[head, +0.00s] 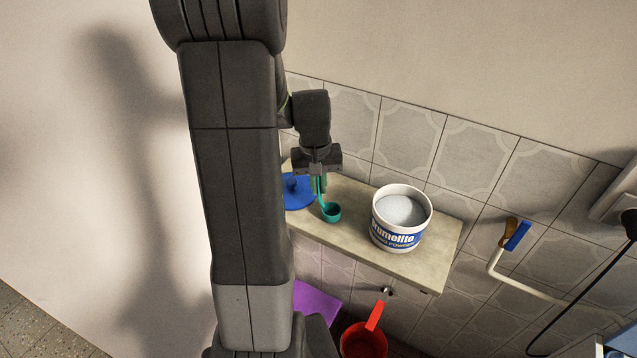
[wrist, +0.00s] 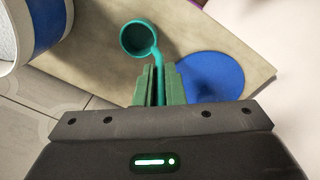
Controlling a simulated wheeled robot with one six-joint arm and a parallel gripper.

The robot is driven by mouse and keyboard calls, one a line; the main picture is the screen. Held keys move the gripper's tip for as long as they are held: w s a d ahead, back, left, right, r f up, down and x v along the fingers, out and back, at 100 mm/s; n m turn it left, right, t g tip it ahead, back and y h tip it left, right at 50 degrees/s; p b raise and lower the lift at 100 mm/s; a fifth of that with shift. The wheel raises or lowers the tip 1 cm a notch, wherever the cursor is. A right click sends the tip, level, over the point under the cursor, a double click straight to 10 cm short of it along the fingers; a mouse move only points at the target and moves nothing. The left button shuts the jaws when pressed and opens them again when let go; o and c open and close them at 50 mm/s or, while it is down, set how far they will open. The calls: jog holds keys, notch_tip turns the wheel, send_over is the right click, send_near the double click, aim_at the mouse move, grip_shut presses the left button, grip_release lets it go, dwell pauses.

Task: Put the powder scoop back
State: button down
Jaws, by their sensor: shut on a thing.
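The teal powder scoop (head: 331,212) hangs from my gripper (head: 319,184), bowl lowest, over the shelf and left of the tub. In the wrist view my gripper (wrist: 158,86) is shut on the handle of the scoop (wrist: 139,39). The white tub (head: 379,236) with a blue label stands open on the shelf, filled with pale powder (head: 402,210). Its side also shows in the wrist view (wrist: 12,52). I cannot tell how far the scoop is above the shelf.
A blue round lid (head: 297,194) lies on the shelf (head: 350,240) left of the scoop, partly behind my arm. A tiled wall is behind. Below are a red dipper (head: 364,340) and a purple item (head: 315,301).

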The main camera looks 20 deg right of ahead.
jog(key=shift+f, duration=0.1)
jog(key=c, duration=1.5)
grip_release()
jog(key=r, duration=0.8)
jog(key=r+b, duration=0.1)
jog(key=r, duration=0.3)
jog(key=shift+w+a+r, duration=0.15)
jog(key=shift+a, duration=0.2)
